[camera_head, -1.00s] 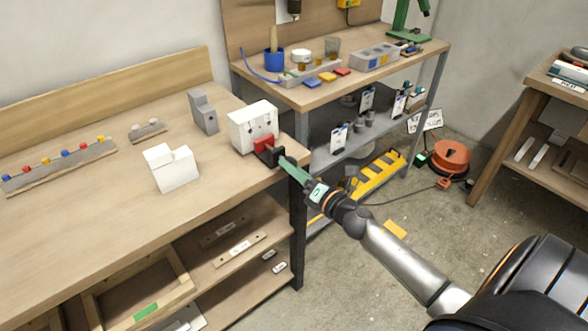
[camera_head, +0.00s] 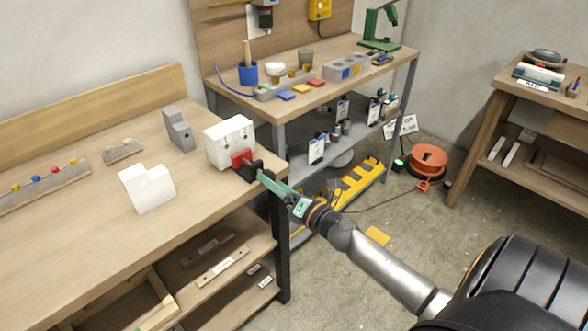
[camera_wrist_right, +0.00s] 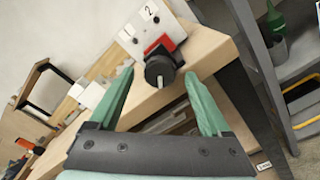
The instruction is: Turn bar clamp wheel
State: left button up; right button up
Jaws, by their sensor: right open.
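A white block (camera_head: 230,142) stands at the right end of the workbench, with a red clamp part (camera_head: 241,158) and a black wheel (camera_head: 250,170) on its front. In the wrist view, the black wheel (camera_wrist_right: 160,70) with a pale pin or bar sits below the red part (camera_wrist_right: 165,44), on the white block (camera_wrist_right: 150,27) labelled 1 and 2. My right gripper (camera_head: 264,178) reaches the wheel from the front right. Its green fingers (camera_wrist_right: 159,76) are open, one on each side of the wheel, with visible gaps in the wrist view. Contact cannot be told. My left gripper is not in view.
A white stepped block (camera_head: 147,188) and a grey block (camera_head: 178,131) stand on the workbench (camera_head: 90,235). A second bench (camera_head: 345,84) with a blue cup (camera_head: 248,73) stands behind. An orange cable reel (camera_head: 428,160) lies on the floor. Open floor lies to the right.

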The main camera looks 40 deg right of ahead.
pick_arm(q)
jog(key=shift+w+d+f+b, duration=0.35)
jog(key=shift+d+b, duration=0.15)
jog(key=shift+b, duration=0.3)
pick_arm(e)
jog(key=s, duration=1.1)
jog(key=shift+s+d, duration=0.25)
jog(key=shift+d, duration=0.2)
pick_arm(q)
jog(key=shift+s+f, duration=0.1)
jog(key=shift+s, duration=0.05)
